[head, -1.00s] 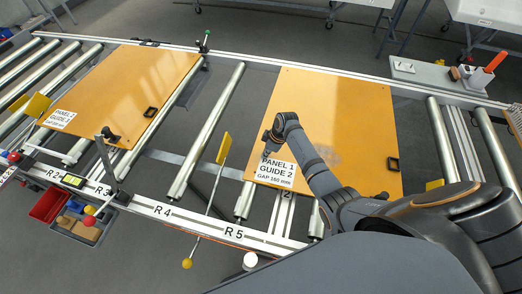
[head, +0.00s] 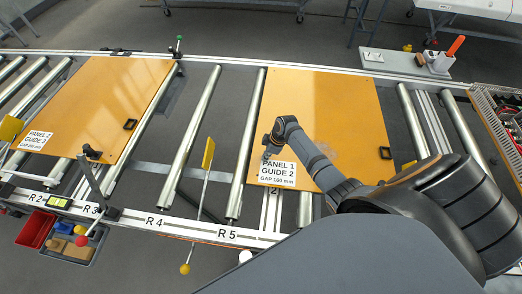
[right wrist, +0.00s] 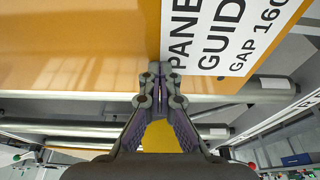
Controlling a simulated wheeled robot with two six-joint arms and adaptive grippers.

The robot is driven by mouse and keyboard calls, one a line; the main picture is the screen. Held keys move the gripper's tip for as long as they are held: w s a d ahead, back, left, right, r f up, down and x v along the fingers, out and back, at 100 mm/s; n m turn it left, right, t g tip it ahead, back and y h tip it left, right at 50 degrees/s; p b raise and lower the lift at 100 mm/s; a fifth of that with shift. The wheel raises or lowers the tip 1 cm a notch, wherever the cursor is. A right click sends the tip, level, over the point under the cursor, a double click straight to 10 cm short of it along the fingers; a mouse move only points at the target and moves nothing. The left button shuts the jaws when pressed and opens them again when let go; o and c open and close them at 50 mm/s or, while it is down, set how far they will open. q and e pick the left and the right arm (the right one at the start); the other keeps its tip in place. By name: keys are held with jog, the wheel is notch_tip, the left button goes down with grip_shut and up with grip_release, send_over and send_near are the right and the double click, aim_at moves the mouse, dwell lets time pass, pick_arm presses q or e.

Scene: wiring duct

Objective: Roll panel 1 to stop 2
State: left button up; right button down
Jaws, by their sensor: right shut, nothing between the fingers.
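Panel 1 (head: 340,108) is a flat orange board on the rollers at the right, with a white label (head: 277,172) at its near left corner and a black handle at its near right. My right gripper (head: 267,153) is shut and empty at the panel's left edge, beside the label. In the right wrist view the shut fingertips (right wrist: 161,72) overlap the panel's edge next to the label; I cannot tell if they press on it. My right forearm covers the panel's near right part. No marking clearly identifies stop 2. My left gripper is out of view.
Panel 2 (head: 93,105) lies on the rollers at the left. Bare rollers (head: 250,140) separate the panels. A yellow flag on a rod (head: 208,154) stands in that gap. Another yellow piece (head: 408,165) shows right of panel 1. A grey shelf (head: 405,64) with tools is behind.

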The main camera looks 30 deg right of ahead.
aim_at(274, 161)
jog(key=shift+s+d+f+p, duration=0.15)
jog(key=shift+s+d+p, duration=0.15)
jog(key=shift+s+d, duration=0.45)
jog(key=shift+s+d+f+p, duration=0.1)
jog(key=shift+s+d+p, duration=0.2)
jog(key=shift+s+d, duration=0.45)
jog(key=r+p, duration=0.4)
jog(key=r, duration=0.1)
jog(key=r+p, duration=0.2)
jog(key=p, duration=0.1)
jog(key=shift+w+r, duration=0.2)
jog(key=shift+w, duration=0.2)
jog(key=shift+f, duration=0.1)
